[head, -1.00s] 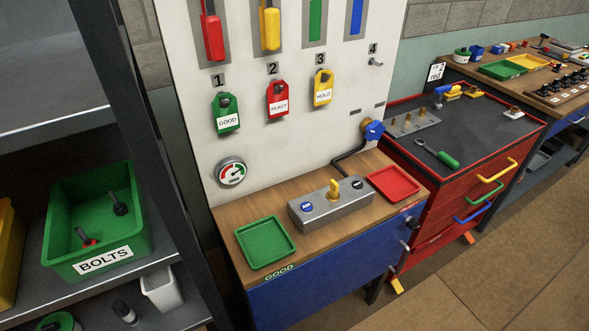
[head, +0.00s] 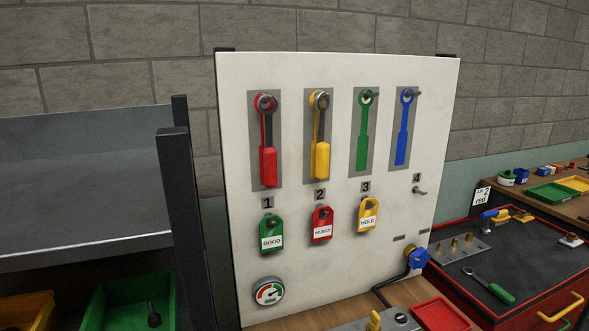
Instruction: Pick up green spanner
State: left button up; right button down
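A spanner with a green handle (head: 498,292) lies on the dark top of the red tool cabinet (head: 540,248) at the lower right. Its metal head points up and left, and nothing covers it. The white tool board (head: 335,258) stands in the middle. A red-handled spanner (head: 267,165) and a yellow-handled spanner (head: 320,160) hang on it. To their right are a flat green spanner shape (head: 362,150) and a flat blue spanner shape (head: 402,145), each with a peg near its top and no spanner on it. Neither gripper is in view.
A metal block with brass pegs (head: 455,250) sits beside the spanner on the cabinet. A red tray (head: 448,316) and a blue valve (head: 417,258) are nearer the board. A dark shelf with a green bin (head: 115,300) stands at the left. A farther bench is at right.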

aim_at(502, 294)
jog(key=z, duration=1.25)
jog(key=i+l+u, duration=0.15)
jog(key=u, duration=0.35)
jog(key=i+l+u, duration=0.25)
jog(key=u, duration=0.2)
